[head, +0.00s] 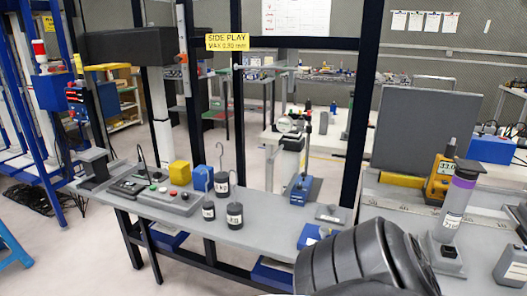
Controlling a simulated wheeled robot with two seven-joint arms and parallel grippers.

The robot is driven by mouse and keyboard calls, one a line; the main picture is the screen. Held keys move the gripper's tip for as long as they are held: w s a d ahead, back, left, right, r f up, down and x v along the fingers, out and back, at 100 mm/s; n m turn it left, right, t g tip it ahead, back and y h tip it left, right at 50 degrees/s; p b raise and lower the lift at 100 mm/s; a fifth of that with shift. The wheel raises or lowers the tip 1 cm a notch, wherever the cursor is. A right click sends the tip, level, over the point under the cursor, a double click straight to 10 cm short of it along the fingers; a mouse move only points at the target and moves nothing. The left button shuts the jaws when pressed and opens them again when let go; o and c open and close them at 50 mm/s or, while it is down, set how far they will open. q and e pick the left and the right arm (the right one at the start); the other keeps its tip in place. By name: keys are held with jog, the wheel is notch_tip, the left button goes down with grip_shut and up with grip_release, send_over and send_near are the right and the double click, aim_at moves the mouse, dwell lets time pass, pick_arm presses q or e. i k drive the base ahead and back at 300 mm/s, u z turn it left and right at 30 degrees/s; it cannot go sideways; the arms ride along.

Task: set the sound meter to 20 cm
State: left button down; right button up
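A yellow and black instrument (440,178) with a small lit readout stands on the right-hand bench, in front of a dark grey panel. It may be the sound meter, but I cannot tell for sure.
The long grey bench (270,207) at left holds black weights (235,215), a yellow block (180,173), a blue block (203,178) and a button box. Black posts (240,110) rise behind it. The dark grey panel (424,130) stands on the right bench. Open floor shows at lower left.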

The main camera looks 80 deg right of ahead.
aim_at(444, 168)
jog(key=z, duration=2.25)
